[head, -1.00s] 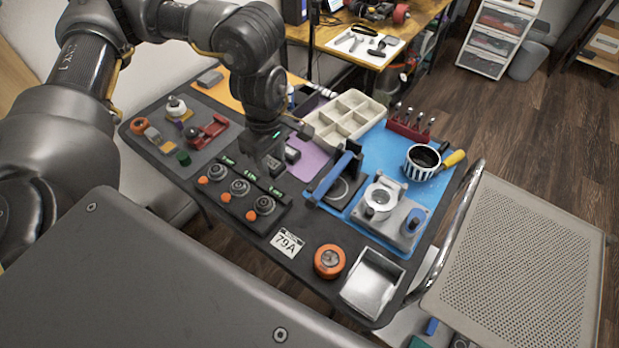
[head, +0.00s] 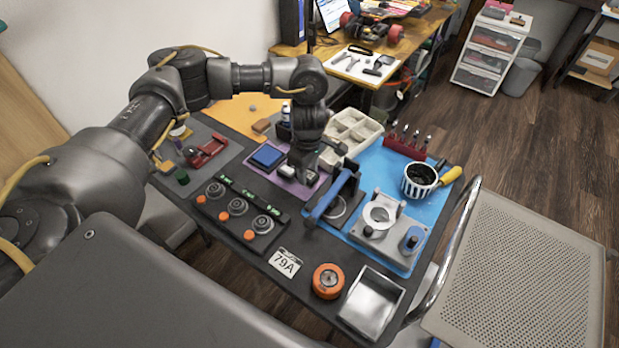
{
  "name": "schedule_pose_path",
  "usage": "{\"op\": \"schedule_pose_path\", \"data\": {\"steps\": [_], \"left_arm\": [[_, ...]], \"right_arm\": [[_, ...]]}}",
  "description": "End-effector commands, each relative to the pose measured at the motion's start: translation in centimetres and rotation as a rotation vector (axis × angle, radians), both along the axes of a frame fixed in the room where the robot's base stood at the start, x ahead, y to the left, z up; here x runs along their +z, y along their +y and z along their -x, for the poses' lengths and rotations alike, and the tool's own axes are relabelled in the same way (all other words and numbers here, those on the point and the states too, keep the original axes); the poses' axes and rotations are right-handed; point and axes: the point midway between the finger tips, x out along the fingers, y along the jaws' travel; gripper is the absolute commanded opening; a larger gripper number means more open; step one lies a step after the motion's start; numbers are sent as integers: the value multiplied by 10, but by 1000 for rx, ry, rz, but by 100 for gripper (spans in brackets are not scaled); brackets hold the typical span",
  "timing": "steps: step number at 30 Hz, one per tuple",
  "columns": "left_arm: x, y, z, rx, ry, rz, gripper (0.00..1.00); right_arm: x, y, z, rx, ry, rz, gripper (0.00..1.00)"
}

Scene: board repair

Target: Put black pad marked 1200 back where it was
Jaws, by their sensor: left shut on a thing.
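My left gripper (head: 301,172) reaches down over the purple mat (head: 262,171) in the middle of the bench. It is shut on a small dark thing low between its fingers, mostly hidden by them; it may be the black pad, but no 1200 marking is readable. A dark square block with a blue top (head: 267,156) lies on the purple mat just left of the gripper. My right gripper is not in view.
A blue-handled clamp (head: 332,198) stands close right of the gripper. The pale compartment tray (head: 352,130) is behind it. Three round dials (head: 239,206) lie in front left. A white-striped cup (head: 419,180) and a metal tray (head: 371,302) are farther right.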

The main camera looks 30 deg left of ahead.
Motion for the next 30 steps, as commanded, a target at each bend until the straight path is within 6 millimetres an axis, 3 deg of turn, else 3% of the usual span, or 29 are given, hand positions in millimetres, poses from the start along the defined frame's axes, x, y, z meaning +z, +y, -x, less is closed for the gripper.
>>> {"op": "schedule_pose_path", "data": {"steps": [6, 11, 15, 28, 29, 30], "left_arm": [[-5, -1, -3, 1, 0, 0, 16], [-25, -1, -4, 2, 5, 0, 16], [-36, -2, -5, 1, 1, 1, 16], [-42, -1, -6, 0, 0, 0, 16], [-41, -1, -6, 0, 0, 0, 40], [-40, -1, -6, 0, 0, 0, 45]], "right_arm": [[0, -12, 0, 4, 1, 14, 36], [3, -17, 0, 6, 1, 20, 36], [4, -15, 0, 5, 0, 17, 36], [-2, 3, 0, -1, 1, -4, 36], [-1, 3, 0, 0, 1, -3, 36], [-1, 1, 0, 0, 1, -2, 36]]}}
